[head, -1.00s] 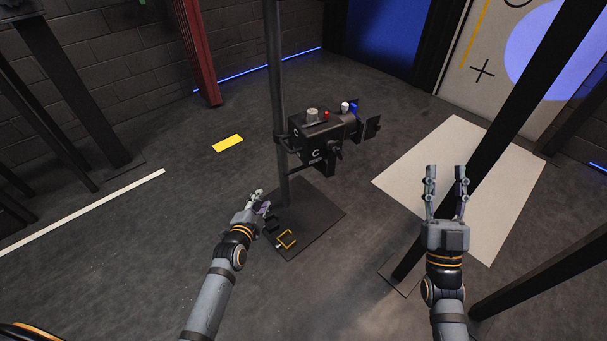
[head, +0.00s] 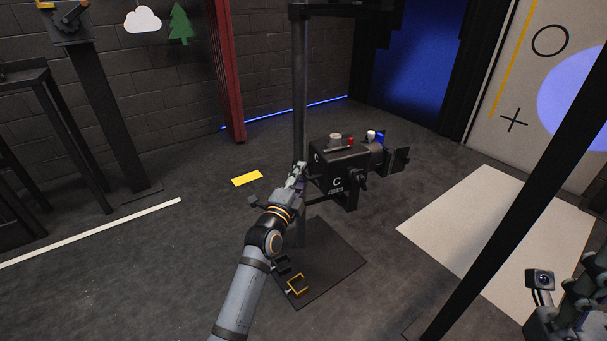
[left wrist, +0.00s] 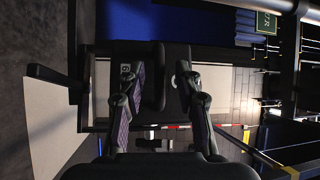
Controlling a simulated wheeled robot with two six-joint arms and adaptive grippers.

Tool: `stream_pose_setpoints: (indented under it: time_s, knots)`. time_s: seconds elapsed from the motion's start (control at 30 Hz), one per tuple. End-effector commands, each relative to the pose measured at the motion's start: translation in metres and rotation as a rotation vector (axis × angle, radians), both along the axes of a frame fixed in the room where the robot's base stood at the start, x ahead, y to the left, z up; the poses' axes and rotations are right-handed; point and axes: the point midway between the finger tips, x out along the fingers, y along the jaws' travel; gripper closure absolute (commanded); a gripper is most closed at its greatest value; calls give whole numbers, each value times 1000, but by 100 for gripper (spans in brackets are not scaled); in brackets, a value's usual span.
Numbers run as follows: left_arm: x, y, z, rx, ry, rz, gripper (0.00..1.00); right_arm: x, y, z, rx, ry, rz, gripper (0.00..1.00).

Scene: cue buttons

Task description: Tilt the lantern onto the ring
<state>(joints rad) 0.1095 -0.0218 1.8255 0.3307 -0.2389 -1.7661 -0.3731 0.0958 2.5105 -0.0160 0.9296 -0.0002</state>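The lantern (head: 348,170) is a black box marked C, mounted on an upright pole, with a small grey knob, a red knob and a white-and-blue part on top. Its flap end faces right. The ring (head: 550,41) is a black circle outline on the pale wall panel. A bluish light spot (head: 575,105) lies below it, apart from it. My left gripper (head: 298,174) is at the lantern's left end. In the left wrist view its fingers (left wrist: 160,98) are spread, with a dark bar of the lantern (left wrist: 160,75) between or just beyond them; contact is unclear. My right gripper (head: 594,268) is partly visible and dark; its fingers are unclear.
A dark post (head: 510,190) crosses the right side. The lantern's pole stands on a dark base plate (head: 335,262) holding a yellow bracket (head: 298,286). A black cross (head: 514,120) is on the panel.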

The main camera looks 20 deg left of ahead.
Motion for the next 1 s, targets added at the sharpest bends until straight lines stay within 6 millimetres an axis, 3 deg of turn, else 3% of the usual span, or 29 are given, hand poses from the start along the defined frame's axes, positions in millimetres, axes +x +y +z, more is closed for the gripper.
stream_pose_setpoints:
  time_s: [0.17,0.43,0.7,1.0]
  knots:
    - [18,-1,2,0,0,0,66,0,0,-4,-1,0,-2,60]
    - [20,-2,2,0,2,0,66,0,0,-3,-2,0,-3,60]
    - [20,-2,2,0,1,0,100,0,0,-3,-1,0,-3,60]
    - [20,-2,2,0,1,0,100,0,0,-4,0,0,-3,60]
